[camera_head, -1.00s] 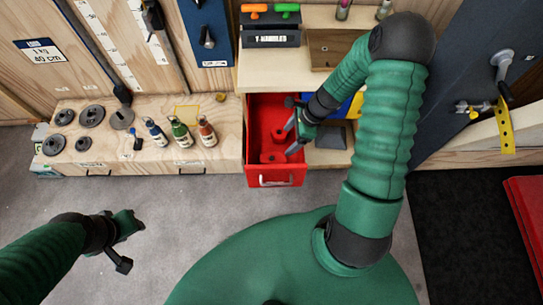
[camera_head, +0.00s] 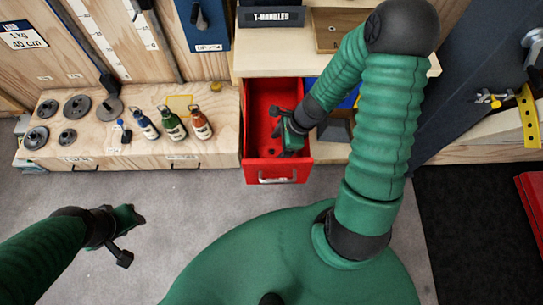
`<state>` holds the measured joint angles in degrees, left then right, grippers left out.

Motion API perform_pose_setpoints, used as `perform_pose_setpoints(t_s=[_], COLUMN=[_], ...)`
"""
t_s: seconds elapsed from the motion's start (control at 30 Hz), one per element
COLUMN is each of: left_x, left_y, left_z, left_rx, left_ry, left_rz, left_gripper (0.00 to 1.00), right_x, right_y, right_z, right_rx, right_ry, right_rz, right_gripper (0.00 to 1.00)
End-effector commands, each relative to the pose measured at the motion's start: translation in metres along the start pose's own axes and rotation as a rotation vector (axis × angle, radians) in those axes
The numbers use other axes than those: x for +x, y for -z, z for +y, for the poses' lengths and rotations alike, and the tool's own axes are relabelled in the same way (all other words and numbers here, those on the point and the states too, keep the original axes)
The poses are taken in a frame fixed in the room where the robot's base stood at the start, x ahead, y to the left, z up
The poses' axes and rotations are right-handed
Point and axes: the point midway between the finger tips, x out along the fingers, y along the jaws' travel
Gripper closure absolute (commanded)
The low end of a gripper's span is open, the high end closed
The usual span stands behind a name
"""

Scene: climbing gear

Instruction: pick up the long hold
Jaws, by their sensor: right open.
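My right gripper (camera_head: 286,146) is over the open red drawer (camera_head: 277,173), pointing down toward its inside. Its jaws are open. In the drawer a red piece with a dark hole (camera_head: 268,152) shows just left of the gripper. It blends with the red drawer floor, and the gripper hides part of the inside, so I cannot tell whether it is the long hold. Nothing shows between the jaws. My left gripper (camera_head: 138,216) hangs over the grey floor at the lower left, away from the drawer. Its fingers are too small and dark to read.
A wooden bench (camera_head: 215,146) left of the drawer holds several bottles (camera_head: 172,123) and dark weight discs (camera_head: 76,106). A wooden box (camera_head: 335,30) stands on the counter above the drawer. A blue bin (camera_head: 350,98) is right of it. The floor in front is clear.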

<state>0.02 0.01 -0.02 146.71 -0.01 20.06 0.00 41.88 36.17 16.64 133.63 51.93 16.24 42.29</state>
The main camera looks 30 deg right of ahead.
Motion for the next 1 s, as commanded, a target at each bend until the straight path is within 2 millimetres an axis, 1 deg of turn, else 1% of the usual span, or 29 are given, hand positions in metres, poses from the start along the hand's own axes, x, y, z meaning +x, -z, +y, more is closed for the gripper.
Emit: perform_pose_setpoints(t_s=[0.03,0.17,0.27,0.33,0.43,0.63,1.0], left_x=[0.004,0.011,0.019,0.023,0.024,0.023,0.023], left_y=[-0.001,-0.002,-0.004,-0.005,-0.005,-0.005,-0.005], left_z=[0.000,0.000,0.000,0.000,0.000,0.000,0.000], left_rx=[0.000,0.000,0.001,0.001,0.001,0.001,0.001], left_ry=[0.000,0.000,0.000,0.000,0.000,0.000,0.000], left_rz=[0.000,0.001,0.001,0.001,0.001,0.001,0.001], left_gripper=[0.64,0.64,0.64,0.64,0.64,0.64,0.64], right_x=[0.006,0.022,0.042,0.053,0.060,0.059,0.059], right_y=[0.002,0.006,0.011,0.011,0.010,0.008,0.009], right_z=[-0.001,-0.003,-0.006,-0.006,-0.007,-0.006,-0.007], right_rx=[0.003,0.003,0.005,0.004,0.003,0.001,0.002], right_ry=[0.000,-0.001,-0.001,-0.002,0.001,0.002,0.002], right_rz=[0.000,-0.003,-0.003,-0.002,0.000,0.000,0.000], right_gripper=[0.24,0.24,0.24,0.24,0.24,0.24,0.72])
